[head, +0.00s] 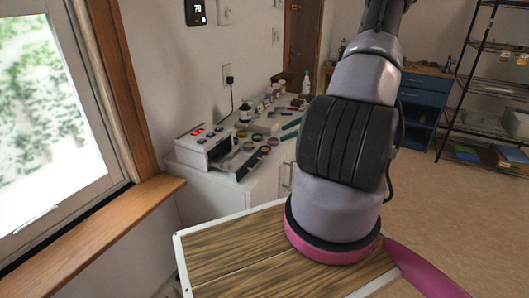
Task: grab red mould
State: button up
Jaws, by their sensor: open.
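I cannot make out a red mould in the head view. My arm stands large in front of the wooden-topped table (225,254) and hides part of its surface, and the view is cut off at the bottom. My gripper does not show. The visible left part of the table top is bare.
A window with a wooden sill (95,236) is at the left. Behind the table, a white counter (220,187) holds a white device (205,145), bottles (245,112) and small round pots. A blue cabinet (422,98) and a wire rack (490,90) stand at the back right. Open floor lies at the right.

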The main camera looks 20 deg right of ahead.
aim_at(268, 147)
jog(key=w+a+f, duration=0.1)
jog(key=w+f, duration=0.1)
jog(key=f, duration=0.1)
jog(key=w+a+f+m, duration=0.1)
jog(key=w+a+f, duration=0.1)
jog(key=f, duration=0.1)
jog(key=w+a+f+m+t, duration=0.1)
jog(key=w+a+f, duration=0.1)
jog(key=f, duration=0.1)
jog(key=shift+a, duration=0.1)
dwell(0.3)
jog(key=c, duration=1.1)
jog(key=shift+r, duration=0.1)
